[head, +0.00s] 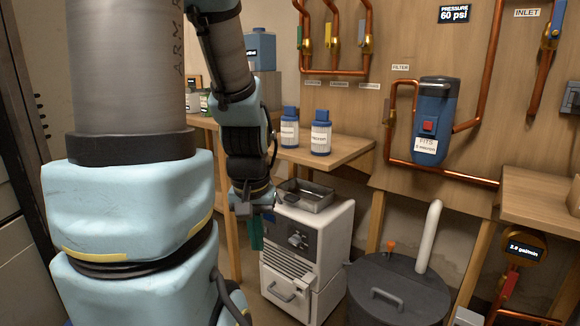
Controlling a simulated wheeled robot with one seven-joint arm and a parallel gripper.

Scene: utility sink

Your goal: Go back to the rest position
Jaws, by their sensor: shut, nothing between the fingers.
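My arm, pale blue with grey and black sections, fills the left side of the head view and bends down at the middle. My gripper (254,216) is at its lower end, beside the front left of a white box-shaped unit (305,250). It points downward and is shut, with no held object visible. The fingers are small and dark here, and their tips are hard to make out. A small dark green piece shows just below the hand; I cannot tell what it is.
A metal tray (304,196) sits on the white unit. Two blue-and-white bottles (321,134) stand on a wooden shelf (340,151) behind. A dark lidded drum (398,292) stands to the right. Copper pipes and a blue filter (434,105) are on the wall.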

